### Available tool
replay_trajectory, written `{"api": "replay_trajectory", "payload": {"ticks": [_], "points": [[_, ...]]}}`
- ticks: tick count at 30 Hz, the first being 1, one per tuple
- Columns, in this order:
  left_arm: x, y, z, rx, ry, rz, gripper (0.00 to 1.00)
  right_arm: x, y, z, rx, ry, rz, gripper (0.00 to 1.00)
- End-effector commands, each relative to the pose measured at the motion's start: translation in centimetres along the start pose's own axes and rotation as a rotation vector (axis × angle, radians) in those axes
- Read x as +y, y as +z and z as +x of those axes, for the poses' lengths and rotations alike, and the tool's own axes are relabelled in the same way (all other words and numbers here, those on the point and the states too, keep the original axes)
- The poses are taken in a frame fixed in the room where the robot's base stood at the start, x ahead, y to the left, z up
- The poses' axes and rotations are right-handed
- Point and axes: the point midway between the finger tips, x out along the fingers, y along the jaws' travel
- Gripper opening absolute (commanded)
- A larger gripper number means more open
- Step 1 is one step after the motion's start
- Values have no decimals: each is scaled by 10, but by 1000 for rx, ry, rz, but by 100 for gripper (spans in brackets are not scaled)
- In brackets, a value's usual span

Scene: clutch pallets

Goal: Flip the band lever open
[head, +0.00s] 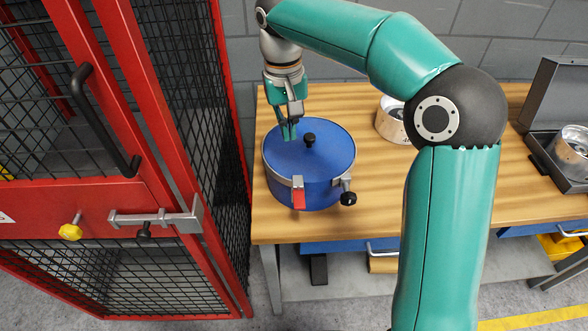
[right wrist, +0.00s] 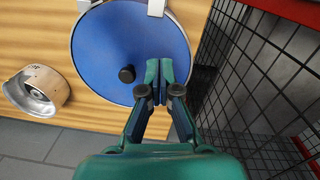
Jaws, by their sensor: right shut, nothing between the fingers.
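A round blue drum (head: 310,193) with a blue lid (head: 325,150) stands on the wooden bench. A metal band (head: 270,172) runs around the lid's rim. The red band lever (head: 299,199) hangs down at the front, below a silver bracket. My right gripper (head: 289,135) is shut and empty, pointing down over the back left of the lid. In the right wrist view its fingertips (right wrist: 160,71) are together over the lid (right wrist: 110,40), beside its black knob (right wrist: 127,73). I cannot tell if they touch the lid. The red lever does not show there. My left gripper is not in view.
A black knob (head: 348,198) on a metal fitting sticks out at the drum's front right. A red mesh cage (head: 225,150) stands close on the left. A metal ring part (head: 390,119) lies behind my right arm. A grey case (head: 556,100) is at the far right.

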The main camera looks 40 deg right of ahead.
Motion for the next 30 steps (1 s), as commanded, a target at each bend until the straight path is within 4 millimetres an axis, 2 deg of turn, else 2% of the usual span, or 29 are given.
{"api": "replay_trajectory", "payload": {"ticks": [10, 18, 30], "points": [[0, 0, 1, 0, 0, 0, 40, 0, 1, 74, -5, 2, 0, 0], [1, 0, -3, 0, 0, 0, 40, 0, 31, 80, 0, 0, -1, 0], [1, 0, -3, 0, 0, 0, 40, 0, 39, 83, 1, 0, 0, 0]]}}
